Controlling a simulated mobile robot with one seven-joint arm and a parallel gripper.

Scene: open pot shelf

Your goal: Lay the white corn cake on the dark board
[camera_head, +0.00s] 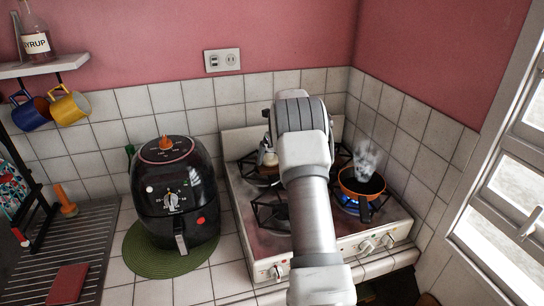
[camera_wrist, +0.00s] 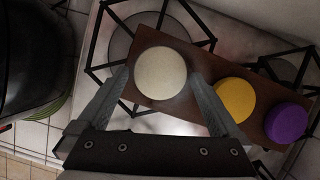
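The white corn cake (camera_wrist: 160,73) is a pale round disc between my gripper's (camera_wrist: 160,80) two fingertips in the wrist view. The fingers flank it closely; I cannot tell whether they press on it. The dark brown board (camera_wrist: 205,70) lies beneath, and the cake appears over its left end. Whether the cake rests on the board or hangs just above it is unclear. A yellow disc (camera_wrist: 235,100) and a purple disc (camera_wrist: 287,122) lie further right on the board.
The board lies over the burner grates of the stove (camera_head: 245,220). An orange pan (camera_head: 361,181) steams over a blue flame at the stove's right. A black air fryer (camera_head: 174,195) stands on a green mat (camera_head: 150,262) to the left. Tiled walls close in the back and right.

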